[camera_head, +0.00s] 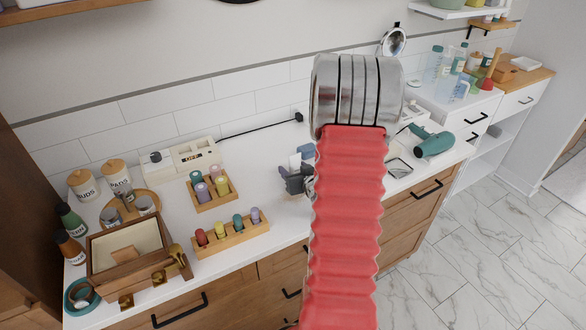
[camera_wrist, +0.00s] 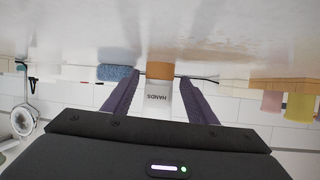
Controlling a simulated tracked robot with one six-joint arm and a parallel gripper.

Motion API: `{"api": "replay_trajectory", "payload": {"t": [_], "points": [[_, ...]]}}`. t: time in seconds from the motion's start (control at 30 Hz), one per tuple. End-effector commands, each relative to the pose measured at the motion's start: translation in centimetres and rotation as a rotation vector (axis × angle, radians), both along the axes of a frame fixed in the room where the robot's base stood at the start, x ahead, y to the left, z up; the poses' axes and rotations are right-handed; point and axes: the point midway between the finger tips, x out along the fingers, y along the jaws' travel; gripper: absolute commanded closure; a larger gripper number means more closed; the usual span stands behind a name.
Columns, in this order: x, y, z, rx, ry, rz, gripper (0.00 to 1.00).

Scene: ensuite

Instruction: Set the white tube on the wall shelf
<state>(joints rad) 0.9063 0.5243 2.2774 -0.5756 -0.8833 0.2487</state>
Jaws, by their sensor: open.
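The white tube (camera_wrist: 158,103), marked HANDS and with an orange cap (camera_wrist: 160,70), stands on the counter in the wrist view, where the picture is upside down. My gripper (camera_wrist: 160,80) is open, with one dark finger on each side of the tube and a gap visible near the cap. In the head view my gripper (camera_head: 296,180) is low over the middle of the counter, and my arm partly hides that area. Wall shelves show at the top left (camera_head: 60,10) and the top right (camera_head: 450,11); I cannot tell which one the task means.
A blue sponge-like item (camera_wrist: 117,73) lies close by the tube. Wooden racks of coloured bottles (camera_head: 232,238) and a wooden box (camera_head: 135,255) are on the left. A teal hair dryer (camera_head: 433,142) lies on the right. Clear counter (camera_head: 255,165) lies left of my gripper.

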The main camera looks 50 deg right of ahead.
Motion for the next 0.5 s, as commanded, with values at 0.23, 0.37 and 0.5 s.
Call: {"api": "replay_trajectory", "payload": {"t": [0.23, 0.37, 0.5], "points": [[-0.19, -0.14, 0.02, 0.0, 0.0, -0.004, 0.48], [-0.21, -0.17, 0.03, 0.0, 0.0, -0.004, 0.48], [-0.23, -0.19, 0.03, 0.0, 0.0, -0.005, 0.55]]}}
